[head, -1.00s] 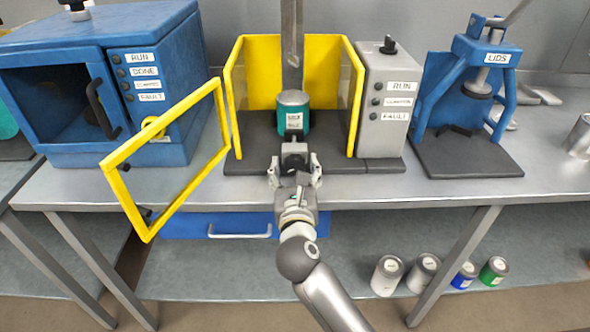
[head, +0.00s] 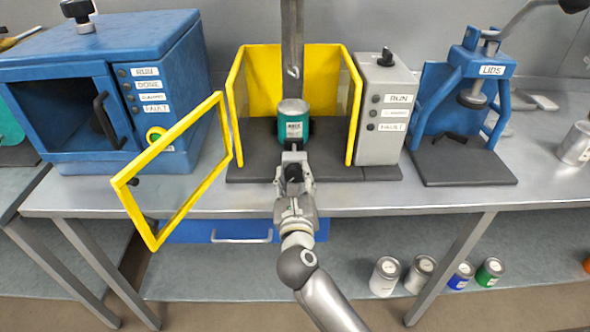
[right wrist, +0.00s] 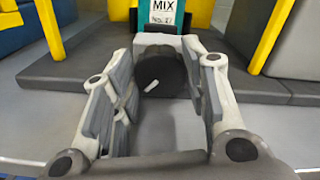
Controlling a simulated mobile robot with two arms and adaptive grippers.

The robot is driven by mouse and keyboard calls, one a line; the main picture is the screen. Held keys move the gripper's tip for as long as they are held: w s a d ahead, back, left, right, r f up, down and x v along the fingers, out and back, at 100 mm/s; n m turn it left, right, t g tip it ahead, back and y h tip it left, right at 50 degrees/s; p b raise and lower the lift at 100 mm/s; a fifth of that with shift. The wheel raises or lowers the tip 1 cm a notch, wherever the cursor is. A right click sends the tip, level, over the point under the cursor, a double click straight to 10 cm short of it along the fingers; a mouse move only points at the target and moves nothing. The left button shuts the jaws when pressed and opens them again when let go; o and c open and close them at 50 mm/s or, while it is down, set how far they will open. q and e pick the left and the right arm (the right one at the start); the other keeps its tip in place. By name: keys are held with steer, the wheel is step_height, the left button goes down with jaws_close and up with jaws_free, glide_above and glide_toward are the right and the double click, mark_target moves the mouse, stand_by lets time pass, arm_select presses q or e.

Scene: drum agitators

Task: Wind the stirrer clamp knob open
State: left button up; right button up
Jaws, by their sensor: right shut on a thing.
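The stirrer clamp knob (right wrist: 162,72) is dark and round with a short white mark, seen at the front of the stirrer in the right wrist view. My right gripper (head: 293,178) is at the front edge of the stirrer's dark base, its two fingers shut on the knob, one on each side. In the head view the gripper mostly hides the knob. A teal can (head: 293,124) with a white label stands upright behind the knob, inside the yellow-framed guard (head: 262,75). It also shows in the right wrist view (right wrist: 150,14). My left gripper is not in view.
The yellow guard door (head: 143,224) stands swung open at the left, beside my right arm. A grey control box (head: 382,108) stands right of the guard. A blue machine (head: 65,52) is at the left, a blue lid press (head: 475,75) at the right. Bench (head: 240,200) is bare in front.

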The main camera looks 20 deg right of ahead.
steer(key=n+p, duration=0.2)
steer(key=p, duration=0.1)
steer(key=shift+r+n, duration=0.15)
steer(key=shift+n, duration=0.15)
steer(key=shift+a+f+n+p, duration=0.1)
steer(key=shift+f+n+p, duration=0.1)
steer(key=shift+n+p, duration=0.45)
steer(key=o, duration=1)
steer(key=shift+s, duration=0.1)
steer(key=shift+o, duration=0.2)
steer(key=shift+f, duration=0.1)
